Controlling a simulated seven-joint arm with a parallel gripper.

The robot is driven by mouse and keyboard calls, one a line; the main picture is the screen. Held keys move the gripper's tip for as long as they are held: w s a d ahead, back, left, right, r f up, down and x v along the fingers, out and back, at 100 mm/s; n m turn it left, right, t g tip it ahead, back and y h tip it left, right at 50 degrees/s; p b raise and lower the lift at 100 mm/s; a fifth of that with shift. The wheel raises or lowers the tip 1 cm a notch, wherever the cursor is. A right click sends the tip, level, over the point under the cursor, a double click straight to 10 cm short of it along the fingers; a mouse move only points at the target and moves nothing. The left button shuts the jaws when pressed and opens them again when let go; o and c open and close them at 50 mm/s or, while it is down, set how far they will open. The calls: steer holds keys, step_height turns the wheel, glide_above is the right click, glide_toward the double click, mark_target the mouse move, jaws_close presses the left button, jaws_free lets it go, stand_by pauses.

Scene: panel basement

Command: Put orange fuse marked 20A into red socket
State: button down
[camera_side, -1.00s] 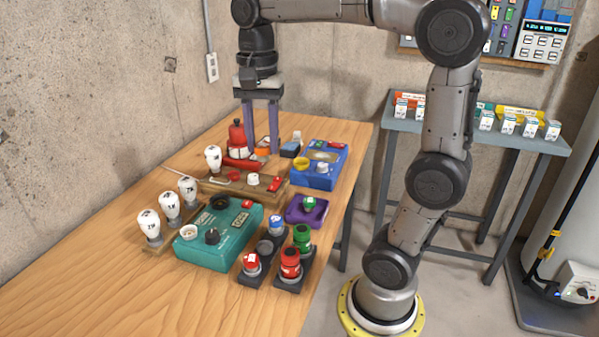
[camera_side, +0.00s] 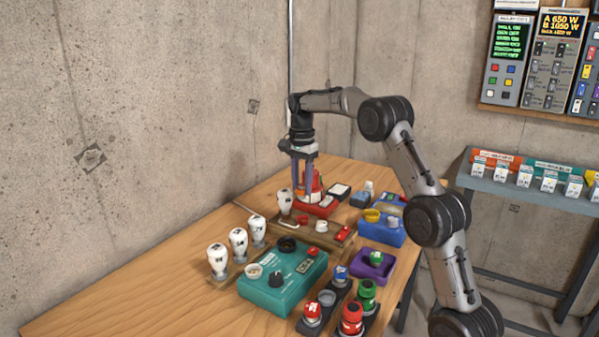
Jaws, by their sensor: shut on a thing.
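My gripper (camera_side: 303,192) points straight down near the back of the wooden bench. Its fingers are shut on a small orange piece (camera_side: 309,198), which appears to be the orange fuse; the fingers cover most of it and the 20A mark cannot be read. A flat red base (camera_side: 325,209), apparently the red socket, lies at or just below the fingertips. I cannot tell whether the fuse touches it. A red bottle-shaped thing (camera_side: 317,183) stands close behind and to the right of the fingers, partly hidden.
White bulbs (camera_side: 238,243) stand at the left. A teal box (camera_side: 282,279), wooden board (camera_side: 334,241), blue box (camera_side: 382,230) and purple block (camera_side: 373,266) crowd the middle and right. Red and green knobs (camera_side: 352,316) stand in front. The bench's left front is clear.

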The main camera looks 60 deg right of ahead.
mark_target(303, 187)
steer(key=shift+s+d+f, duration=0.15)
steer(key=shift+d+f, duration=0.1)
steer(key=shift+f, duration=2.9)
steer(key=shift+f, duration=0.6)
steer(key=c, duration=0.8)
jaws_free()
steer(key=shift+o, duration=0.2)
steer(key=shift+r, duration=5.5)
